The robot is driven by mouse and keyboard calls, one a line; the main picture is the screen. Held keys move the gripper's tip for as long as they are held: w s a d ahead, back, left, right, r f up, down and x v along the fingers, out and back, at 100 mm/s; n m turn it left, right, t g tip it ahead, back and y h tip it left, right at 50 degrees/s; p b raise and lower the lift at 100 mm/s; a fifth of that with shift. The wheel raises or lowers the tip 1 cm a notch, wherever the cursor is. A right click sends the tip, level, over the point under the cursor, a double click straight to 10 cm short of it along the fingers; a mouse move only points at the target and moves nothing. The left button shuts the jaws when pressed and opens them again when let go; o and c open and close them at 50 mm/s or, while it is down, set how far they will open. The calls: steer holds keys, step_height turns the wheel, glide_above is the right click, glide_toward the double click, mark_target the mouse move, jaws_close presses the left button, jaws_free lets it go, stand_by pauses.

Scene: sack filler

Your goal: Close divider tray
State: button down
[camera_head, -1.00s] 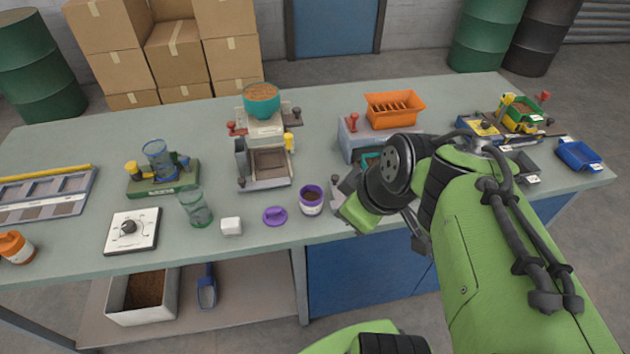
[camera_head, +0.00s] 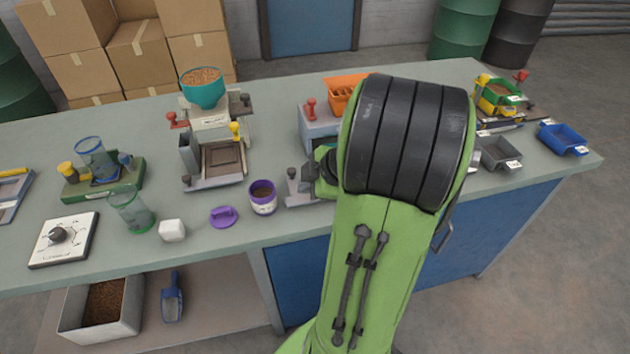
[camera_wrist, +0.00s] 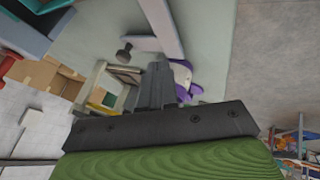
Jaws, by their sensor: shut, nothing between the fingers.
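The grey divider unit (camera_head: 313,130) stands right of centre on the bench, with a red knob and an orange slotted hopper (camera_head: 341,88) on top. A low grey tray part (camera_head: 305,198) with a dark knob (camera_head: 292,173) sticks out at its front left. My arm covers the rest, so how far the tray is out cannot be told. In the wrist view my gripper (camera_wrist: 155,85) is shut and empty. A dark knob (camera_wrist: 125,52) shows just left of the fingers there, with a pale strip beyond; any contact cannot be told.
A purple-rimmed tub (camera_head: 262,197) and purple lid (camera_head: 223,216) stand just left of the tray part. The sack filler (camera_head: 215,160) with its teal bowl is farther left. Grey (camera_head: 497,153) and blue (camera_head: 563,139) bins lie at the right. The bench's front edge is close.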

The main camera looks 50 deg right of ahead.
steer(key=x, duration=0.2)
steer(key=shift+w+f, duration=0.1)
steer(key=shift+f, duration=0.15)
steer(key=w+d, duration=0.2)
steer(key=w, duration=0.1)
steer(key=shift+w+d+r, duration=0.1)
steer(key=shift+w, duration=0.1)
